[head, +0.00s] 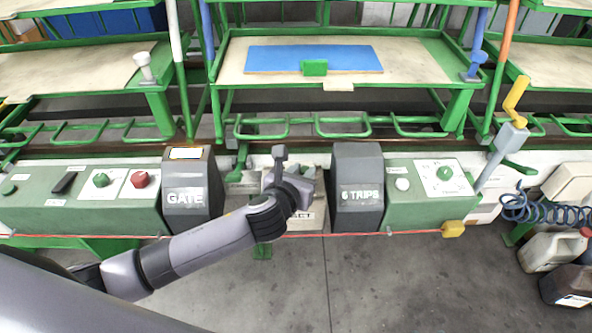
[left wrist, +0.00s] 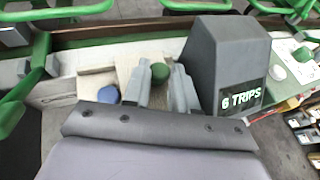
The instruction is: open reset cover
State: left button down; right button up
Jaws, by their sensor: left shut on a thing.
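My left gripper (head: 280,158) reaches in from the left to the panel between the GATE box and the 6 TRIPS box. In the left wrist view its two grey fingers (left wrist: 160,88) stand on either side of a round green knob (left wrist: 160,71), shut on it. A blue rounded piece (left wrist: 108,94) sits left of the fingers on a pale panel. I cannot make out a separate reset cover; my gripper and wrist hide much of this panel. My right gripper is not in view.
The dark GATE box (head: 188,212) stands left of my gripper and the 6 TRIPS box (head: 357,205) close on the right. Green consoles with buttons flank them. A green rack (head: 245,105) runs behind. A red cord (head: 330,235) crosses in front; the floor there is clear.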

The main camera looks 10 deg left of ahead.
pick_arm(q)
jog(key=c, duration=0.9)
grip_release()
jog(key=shift+c, duration=0.2)
jog(key=v, duration=0.7)
jog(key=shift+p, duration=0.45)
jog(key=shift+s, duration=0.1)
